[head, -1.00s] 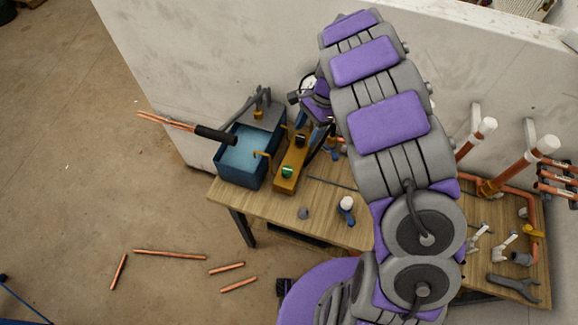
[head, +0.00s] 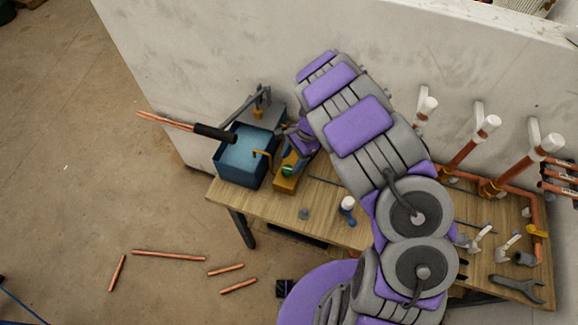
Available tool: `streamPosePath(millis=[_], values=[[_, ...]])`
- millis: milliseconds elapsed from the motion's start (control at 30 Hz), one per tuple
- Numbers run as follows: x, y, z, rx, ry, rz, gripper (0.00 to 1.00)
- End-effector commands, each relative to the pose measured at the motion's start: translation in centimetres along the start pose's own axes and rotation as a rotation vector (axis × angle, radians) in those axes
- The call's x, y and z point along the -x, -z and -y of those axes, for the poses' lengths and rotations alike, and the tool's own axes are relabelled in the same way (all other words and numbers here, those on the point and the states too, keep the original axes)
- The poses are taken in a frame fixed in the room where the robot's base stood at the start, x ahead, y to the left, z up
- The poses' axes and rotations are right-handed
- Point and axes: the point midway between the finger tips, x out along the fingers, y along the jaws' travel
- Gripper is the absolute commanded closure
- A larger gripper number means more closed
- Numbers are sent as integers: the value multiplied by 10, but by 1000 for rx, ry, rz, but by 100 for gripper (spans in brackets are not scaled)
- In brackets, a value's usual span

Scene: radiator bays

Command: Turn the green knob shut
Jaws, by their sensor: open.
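The green knob (head: 288,170) shows on the front of a yellow-orange block (head: 286,184) on the wooden bench, beside the blue basin. My gripper (head: 287,150) is just above and behind the knob in the picture, over the block. It is open and has nothing visible in it. I cannot tell whether a finger touches the green knob.
The blue water basin (head: 238,165) stands left of the block, with a black-sleeved copper torch or pipe (head: 212,133) across its rim. A white-capped blue bottle (head: 347,210) stands on the bench (head: 270,204). Copper pipes (head: 463,155) line the wall at right.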

Motion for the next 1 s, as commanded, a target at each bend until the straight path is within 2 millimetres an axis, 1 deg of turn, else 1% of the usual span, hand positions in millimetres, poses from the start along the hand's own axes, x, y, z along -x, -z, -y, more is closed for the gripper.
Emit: streamPosePath(millis=[33,100,233,400,633,1000], values=[[-10,0,-2,0,-5,2,36],[-20,0,-1,-1,-5,3,36],[-31,0,-1,-2,-2,1,36],[-37,0,-1,-1,-1,-1,36],[-37,0,0,-1,-1,-1,36],[-37,0,0,-1,-1,-1,71]])
